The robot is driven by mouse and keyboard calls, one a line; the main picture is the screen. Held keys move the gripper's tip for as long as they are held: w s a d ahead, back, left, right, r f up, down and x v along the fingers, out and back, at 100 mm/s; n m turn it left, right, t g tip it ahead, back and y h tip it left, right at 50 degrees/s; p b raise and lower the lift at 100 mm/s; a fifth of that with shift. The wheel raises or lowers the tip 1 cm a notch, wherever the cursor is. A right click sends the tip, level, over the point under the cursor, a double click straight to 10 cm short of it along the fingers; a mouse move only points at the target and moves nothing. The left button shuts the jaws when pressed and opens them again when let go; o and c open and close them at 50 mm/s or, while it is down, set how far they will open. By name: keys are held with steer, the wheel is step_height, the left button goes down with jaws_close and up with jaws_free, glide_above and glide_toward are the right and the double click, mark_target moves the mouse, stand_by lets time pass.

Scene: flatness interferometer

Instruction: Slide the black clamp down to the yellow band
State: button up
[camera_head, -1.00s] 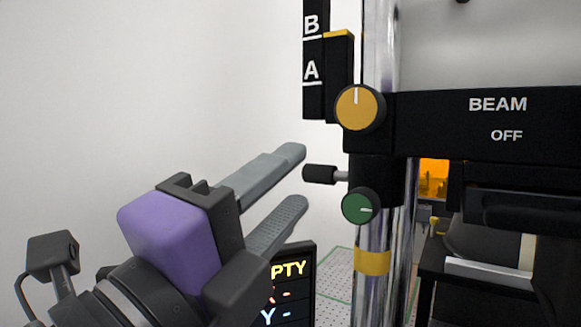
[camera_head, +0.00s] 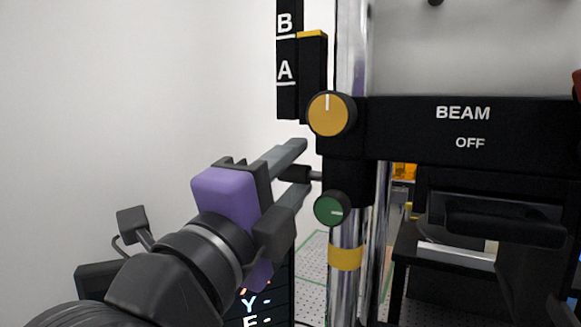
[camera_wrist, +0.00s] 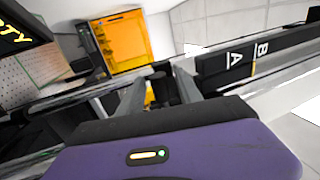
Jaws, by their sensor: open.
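The black clamp (camera_head: 352,178) with a green knob (camera_head: 331,208) sits on the shiny vertical post, just under the black beam arm. A short black side handle (camera_head: 296,173) sticks out from the clamp to the left. The yellow band (camera_head: 346,257) is around the post, a short gap below the clamp. My gripper (camera_head: 297,174) is open at the handle, one finger above and one below it in the head view. In the wrist view, dark clamp parts (camera_wrist: 159,88) show between the fingers; contact cannot be told.
The black arm marked BEAM OFF (camera_head: 463,128), with an orange knob (camera_head: 330,114), is right above the clamp. A black A/B scale (camera_head: 287,60) stands at upper left. A dark display (camera_head: 268,306) is behind my gripper. The wall side at left is clear.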

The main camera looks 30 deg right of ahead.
jaws_close()
stand_by(1.4)
